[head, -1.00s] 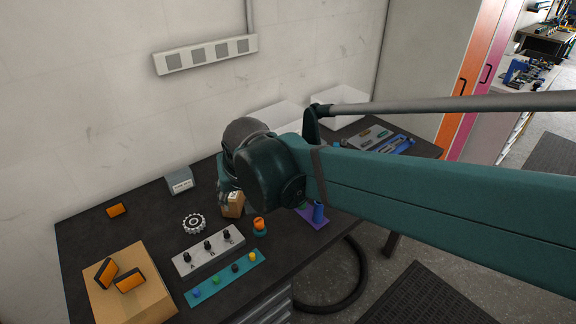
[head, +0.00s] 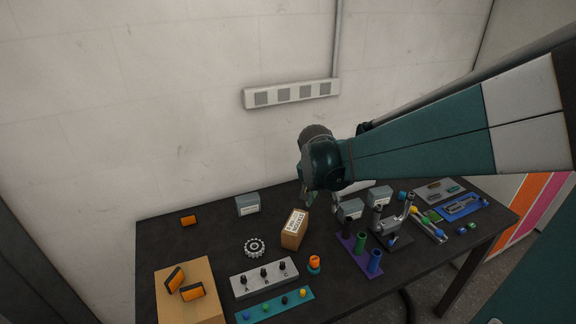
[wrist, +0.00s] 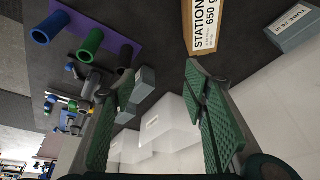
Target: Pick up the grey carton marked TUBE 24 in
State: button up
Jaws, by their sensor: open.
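Several small grey cartons stand on the dark workbench. One grey carton (head: 248,206) is at the back left; in the wrist view it is at the top right (wrist: 296,34), with a label starting TUBE whose number I cannot read surely. Two more, a nearer grey carton (head: 350,210) and a farther grey carton (head: 380,196), stand right of centre. Their labels are too small to read. In the wrist view a grey carton (wrist: 143,84) shows near the left finger. My gripper (wrist: 158,78) is open with nothing between its fingers, above the back of the bench.
A brown STATION carton (head: 294,230) stands between the grey cartons. A purple holder with tubes (head: 360,250), a metal stand (head: 397,238) and a lettered knob block (head: 264,278) crowd the front. White boxes (wrist: 165,130) lie beyond my fingers. The wall bounds the back.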

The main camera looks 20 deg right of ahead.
jog(key=w+d+f+m+g+p, duration=0.2)
jog(key=w+d+m+p, duration=0.2)
jog(key=d, duration=0.4)
jog(key=m+h+p, duration=0.1)
jog(key=m+p, duration=0.2)
send_near(351, 204)
jog(key=shift+w+f+g, duration=0.2)
jog(key=shift+f, duration=0.35)
jog(key=shift+w+f+g, duration=0.2)
jog(key=shift+f, duration=0.3)
jog(key=shift+d+f, duration=0.3)
jog(key=shift+d, duration=0.15)
jog(key=shift+d+f, duration=0.1)
jog(key=shift+f, duration=0.1)
jog(key=shift+x, duration=1.2)
jog(key=shift+f, duration=0.15)
jog(key=shift+x, duration=2.5)
jog(key=shift+d, duration=0.1)
